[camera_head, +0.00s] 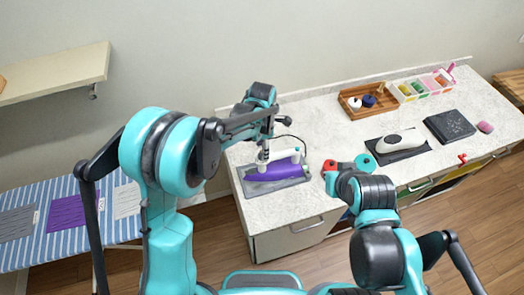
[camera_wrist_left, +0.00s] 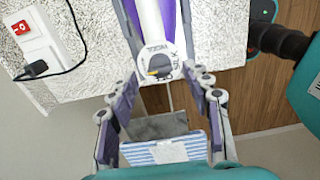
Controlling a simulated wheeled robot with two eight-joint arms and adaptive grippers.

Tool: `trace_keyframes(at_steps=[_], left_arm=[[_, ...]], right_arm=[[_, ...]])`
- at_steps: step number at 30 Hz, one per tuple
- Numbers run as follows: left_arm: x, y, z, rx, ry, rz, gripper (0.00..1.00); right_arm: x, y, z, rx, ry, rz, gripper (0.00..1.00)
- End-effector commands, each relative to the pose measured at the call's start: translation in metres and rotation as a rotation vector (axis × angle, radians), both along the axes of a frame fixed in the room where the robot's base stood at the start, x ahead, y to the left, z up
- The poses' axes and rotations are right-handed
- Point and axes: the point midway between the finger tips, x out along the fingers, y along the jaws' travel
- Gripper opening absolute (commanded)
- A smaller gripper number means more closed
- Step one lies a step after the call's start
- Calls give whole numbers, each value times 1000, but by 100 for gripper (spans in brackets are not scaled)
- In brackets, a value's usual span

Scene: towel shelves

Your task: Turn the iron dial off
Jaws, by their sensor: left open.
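The iron (camera_head: 285,170), white and purple, rests on a dark grey pad (camera_head: 262,187) at the counter's left end. Its round white dial (camera_wrist_left: 158,66), with dark lettering and a yellow mark, faces the left wrist camera. My left gripper (camera_head: 264,157) is over the iron in the head view. In the left wrist view its two fingers (camera_wrist_left: 162,115) are spread wide, with nothing between them. The dial lies just beyond them, near the middle. I cannot tell the dial's setting. My right arm is over the counter's front edge; its jaws cannot be made out.
A white device (camera_head: 400,141), a dark slab (camera_head: 449,126) and a wooden tray (camera_head: 352,101) stand farther right. A striped ironing board (camera_head: 50,250) with towels is at left.

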Motion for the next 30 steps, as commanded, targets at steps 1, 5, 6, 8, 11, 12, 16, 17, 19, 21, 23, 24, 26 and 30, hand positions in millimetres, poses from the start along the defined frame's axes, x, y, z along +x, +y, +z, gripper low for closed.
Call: trace_keyframes(at_steps=[1, 5, 6, 8, 11, 12, 16, 17, 19, 21, 23, 24, 26, 30], left_arm=[[1, 0, -8, 0, 0, 0, 49], [0, 0, -20, 0, 0, -1, 49], [0, 0, -22, 0, 0, -1, 49], [0, 0, -23, 0, 0, -1, 49], [0, 0, -24, 0, -1, -1, 49], [0, 0, -24, 0, 0, -1, 49], [0, 0, -24, 0, -1, -1, 39], [0, 0, -24, 0, -1, -1, 31], [0, 0, -24, 0, -1, -1, 12], [0, 0, -24, 0, -1, -1, 0], [0, 0, -24, 0, -1, -1, 0], [0, 0, -24, 0, -1, -1, 0], [0, 0, -24, 0, -1, -3, 0], [0, 0, -24, -1, -1, -22, 0]], right_arm=[[0, 0, 0, 0, 0, 0, 0], [0, 0, 0, 0, 0, 0, 0], [0, 0, 0, 0, 0, 0, 0], [0, 0, 0, 0, 0, 0, 0], [0, 0, 0, 0, 0, 0, 0], [0, 0, 0, 0, 0, 0, 0], [0, 0, 0, 0, 0, 0, 0], [0, 0, 0, 0, 0, 0, 0], [0, 0, 0, 0, 0, 0, 0], [0, 0, 0, 0, 0, 0, 0], [0, 0, 0, 0, 0, 0, 0], [0, 0, 0, 0, 0, 0, 0], [0, 0, 0, 0, 0, 0, 0], [0, 0, -2, 0, 0, 0, 0]])
